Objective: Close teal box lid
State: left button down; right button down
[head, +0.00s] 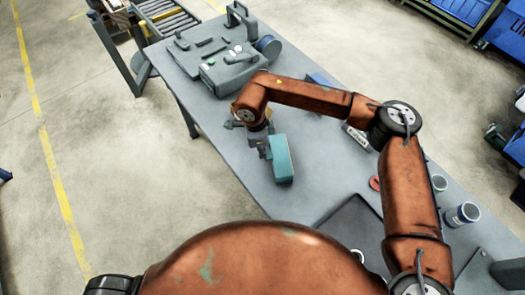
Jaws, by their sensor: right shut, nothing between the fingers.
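The teal box (283,162) sits on the grey table near its left edge, below the middle of the head view. From this angle I cannot tell how far its lid is open. My right gripper (265,150) is shut and empty, pointing down at the far left side of the teal box. It is very close to the box; I cannot tell whether it touches. My right arm reaches over the table from the right and hides part of the surface. My left gripper is not in view.
A grey machine (232,68) stands on the far end of the table (325,178). A dark tray (340,235), a red ring (375,183) and small cups (462,214) lie nearer. A roller conveyor (167,18) stands beyond the table.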

jog(key=shift+d+f, duration=0.15)
jog(key=shift+d, duration=0.1)
notch_tip(320, 180, up, 6)
jog(key=p, duration=0.3)
jog(key=s+a+r+b, duration=0.1)
jog(key=a, duration=0.8)
jog(key=shift+s+a+r, duration=0.25)
jog(key=shift+a+r, duration=0.05)
